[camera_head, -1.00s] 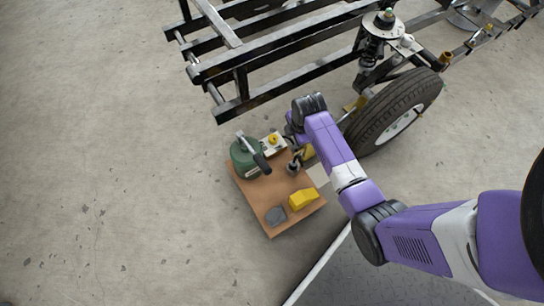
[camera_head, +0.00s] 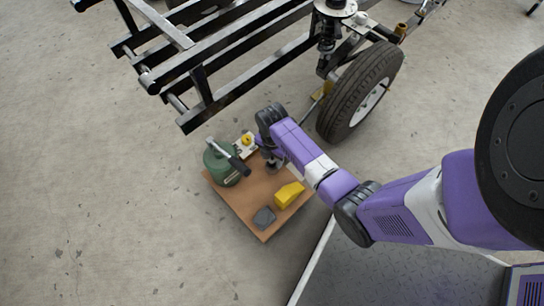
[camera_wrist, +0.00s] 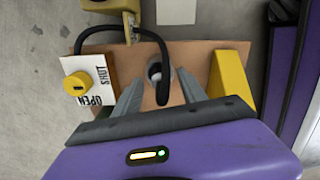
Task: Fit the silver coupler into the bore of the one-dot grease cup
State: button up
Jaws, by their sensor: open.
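My gripper (camera_head: 270,164) is low over the brown board (camera_head: 245,209), partly hidden by my arm in the head view. In the wrist view its two grey fingers (camera_wrist: 160,82) are apart. Between the fingertips is a small grey round thing with a pale, shiny centre (camera_wrist: 155,72). I cannot tell for sure whether it is the silver coupler, the grease cup, or one inside the other. A black hose (camera_wrist: 161,55) arches over it and its end hangs between the fingers. No dot marks can be made out.
A green can (camera_head: 222,165) with a lever stands at the board's left. A plate marked SHUT and OPEN with a yellow knob (camera_wrist: 78,84) is beside it. A yellow wedge (camera_head: 289,194) and grey block (camera_head: 264,217) lie nearer. A wheel (camera_head: 360,92) and black frame stand beyond.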

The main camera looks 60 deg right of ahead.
jog(key=shift+f, duration=0.65)
grip_shut()
jog(key=shift+r, duration=0.1)
